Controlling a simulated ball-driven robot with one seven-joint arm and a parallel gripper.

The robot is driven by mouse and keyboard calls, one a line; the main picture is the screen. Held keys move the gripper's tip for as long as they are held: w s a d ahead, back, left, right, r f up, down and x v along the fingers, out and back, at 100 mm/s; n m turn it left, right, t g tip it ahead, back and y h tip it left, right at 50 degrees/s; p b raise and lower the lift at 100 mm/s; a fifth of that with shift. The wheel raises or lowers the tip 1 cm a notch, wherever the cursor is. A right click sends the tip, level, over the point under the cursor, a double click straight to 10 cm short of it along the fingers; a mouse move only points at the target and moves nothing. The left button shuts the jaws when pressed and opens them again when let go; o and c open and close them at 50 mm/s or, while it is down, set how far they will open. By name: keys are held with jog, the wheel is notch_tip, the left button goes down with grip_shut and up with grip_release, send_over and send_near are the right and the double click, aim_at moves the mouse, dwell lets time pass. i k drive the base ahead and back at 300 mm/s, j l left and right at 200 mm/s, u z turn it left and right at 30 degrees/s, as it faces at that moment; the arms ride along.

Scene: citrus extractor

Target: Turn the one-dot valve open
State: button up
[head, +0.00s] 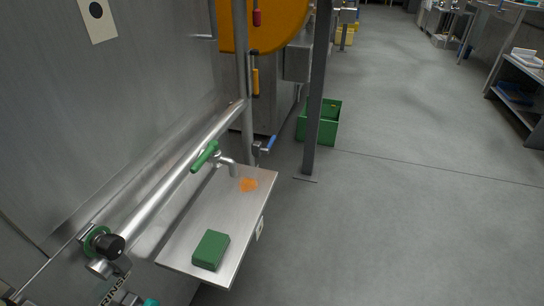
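A cream plate (102,30) with one black dot is on the grey metal wall at the top left; the frame cuts off its top. A green lever handle (205,156) sits on the sloping pipe above a metal shelf. A blue handle (270,143) is on a fitting by the upright pipe. Red (257,18) and orange-yellow (255,81) handles sit higher up beside that pipe. I cannot tell which handle the dot marks. My gripper's fingers are not visible.
The metal shelf (190,232) juts out, holding a green block (211,250) and an orange patch (248,184). The sloping pipe (175,176) crosses above it. A dark post (315,100) stands near a green crate (332,130). Grey floor (420,210) lies open to the right.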

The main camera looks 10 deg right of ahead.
aim_at(266, 151)
jog(key=i+l+u, duration=0.15)
jog(key=i+l, duration=0.15)
jog(key=i+l+u, duration=0.1)
jog(key=i+l, duration=0.25)
jog(key=i+l+u, duration=0.15)
jog(key=i+l, duration=0.2)
jog(key=i+l+u, duration=0.15)
jog(key=l, duration=0.25)
jog(key=i+l+u, duration=0.1)
jog(key=i+l, duration=0.3)
jog(key=i+l+u, duration=0.15)
jog(key=l, duration=0.35)
jog(key=i, duration=0.1)
